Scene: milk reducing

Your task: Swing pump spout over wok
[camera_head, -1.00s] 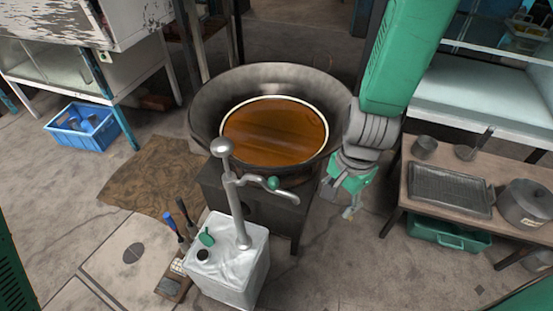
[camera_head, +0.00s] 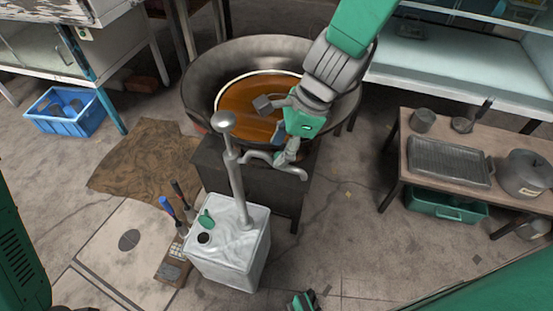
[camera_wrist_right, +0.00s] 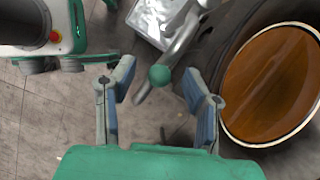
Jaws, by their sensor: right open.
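The pump (camera_head: 236,180) stands upright on a white metal can (camera_head: 228,258). Its curved grey spout (camera_head: 292,170) points right, in front of the wok's stand and outside the rim. The wok (camera_head: 205,90) holds brown liquid (camera_head: 240,97). My right gripper (camera_head: 272,128) is open, above the spout and the wok's near edge, and hides part of both.
A wooden table (camera_head: 405,165) with a tray (camera_head: 450,160) and pots stands at the right, with a green bin (camera_head: 447,207) below. A blue crate (camera_head: 65,112) is at the left. Tools (camera_head: 172,213) stand beside the can. The floor between can and table is clear.

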